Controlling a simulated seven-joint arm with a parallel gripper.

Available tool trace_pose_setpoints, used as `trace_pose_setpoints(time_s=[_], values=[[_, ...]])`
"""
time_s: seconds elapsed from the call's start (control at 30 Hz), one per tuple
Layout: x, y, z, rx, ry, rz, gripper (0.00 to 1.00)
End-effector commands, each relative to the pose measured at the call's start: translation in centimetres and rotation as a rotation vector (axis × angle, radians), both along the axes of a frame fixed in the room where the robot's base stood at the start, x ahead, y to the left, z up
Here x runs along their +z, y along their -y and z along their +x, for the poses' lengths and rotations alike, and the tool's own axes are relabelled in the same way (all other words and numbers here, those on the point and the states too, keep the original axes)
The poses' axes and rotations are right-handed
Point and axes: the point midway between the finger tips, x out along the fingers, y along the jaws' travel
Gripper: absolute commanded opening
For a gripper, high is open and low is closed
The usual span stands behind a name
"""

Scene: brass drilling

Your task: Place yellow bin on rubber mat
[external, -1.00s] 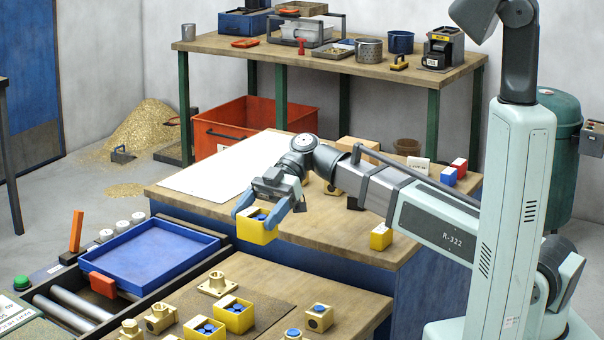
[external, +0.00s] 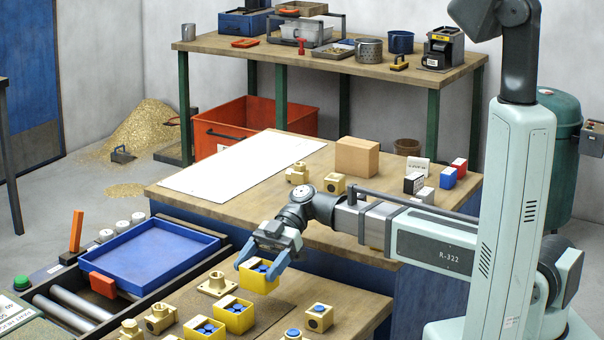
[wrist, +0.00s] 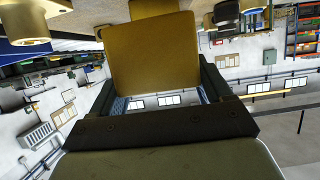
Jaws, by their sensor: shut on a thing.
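My gripper (external: 262,258) is shut on a yellow bin (external: 258,280) with blue pieces in it. In the external view it holds this bin over the near workbench, just behind another yellow bin. The held bin also fills the top middle of the wrist view (wrist: 153,55), between the fingers. Two more yellow bins with blue pieces, a right one (external: 234,320) and a left one (external: 203,331), stand on the dark rubber mat (external: 262,312) on the near bench. Whether the held bin touches the mat is hard to tell.
Brass fittings (external: 217,285) stand on the near bench around the bins. A blue tray (external: 148,256) is at the left. The far bench holds a white sheet (external: 245,165) and several blocks.

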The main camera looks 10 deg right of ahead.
Motion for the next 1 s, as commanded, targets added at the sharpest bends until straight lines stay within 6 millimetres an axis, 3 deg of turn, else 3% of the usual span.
trace_pose_setpoints(time_s=[0.27, 0.53, 0.97, 1.0], values=[[-1.6, 0.0, 0.0, -0.001, 0.000, 0.000, 0.46], [-4.5, 0.0, 0.0, 0.000, 0.000, 0.000, 0.46], [-5.1, 0.0, 0.0, 0.000, 0.000, 0.000, 0.46], [-5.0, 0.0, 0.0, -0.001, 0.000, 0.000, 0.82]])
